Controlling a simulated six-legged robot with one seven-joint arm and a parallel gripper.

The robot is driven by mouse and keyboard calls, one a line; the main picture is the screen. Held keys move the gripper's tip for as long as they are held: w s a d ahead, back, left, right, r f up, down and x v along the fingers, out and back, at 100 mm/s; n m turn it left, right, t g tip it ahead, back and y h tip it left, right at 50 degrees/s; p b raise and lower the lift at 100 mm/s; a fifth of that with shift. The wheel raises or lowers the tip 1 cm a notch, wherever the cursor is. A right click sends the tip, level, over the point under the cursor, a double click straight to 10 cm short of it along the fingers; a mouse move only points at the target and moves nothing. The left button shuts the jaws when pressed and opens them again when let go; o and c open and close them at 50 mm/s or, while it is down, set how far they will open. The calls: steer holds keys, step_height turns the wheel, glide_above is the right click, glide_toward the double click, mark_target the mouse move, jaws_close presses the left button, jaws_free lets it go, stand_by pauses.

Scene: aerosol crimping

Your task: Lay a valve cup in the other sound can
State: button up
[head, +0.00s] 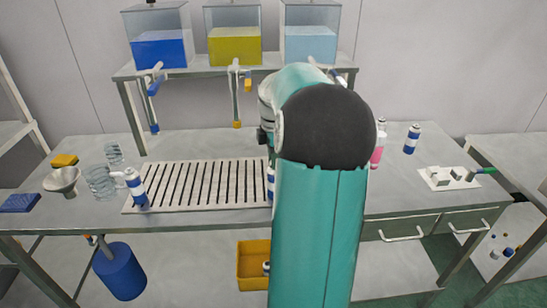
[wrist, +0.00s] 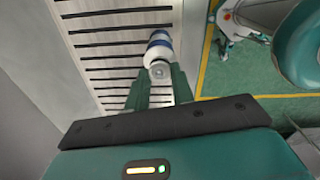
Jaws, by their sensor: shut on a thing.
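My gripper (wrist: 158,78) is shut on a small grey round piece (wrist: 158,70), which looks like a valve cup, between its fingertips. A blue-and-white can (wrist: 158,47) stands directly at the fingertips in the wrist view. I cannot tell whether the cup touches the can's mouth. In the head view my arm hides the gripper and most of this can (head: 270,184). Another blue-and-white can (head: 135,187) is at the left end of the slotted rack (head: 200,208). A third can (head: 411,138) stands at the back right of the bench.
A pink bottle (head: 378,146) stands beside my arm. Glass beakers (head: 100,181) and a metal funnel (head: 62,180) are at the left. A yellow bin (head: 252,265) sits below. The middle of the rack is clear.

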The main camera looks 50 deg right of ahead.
steer(key=o, duration=1.6)
steer(key=shift+r, duration=0.1)
steer(key=shift+r, duration=3.45)
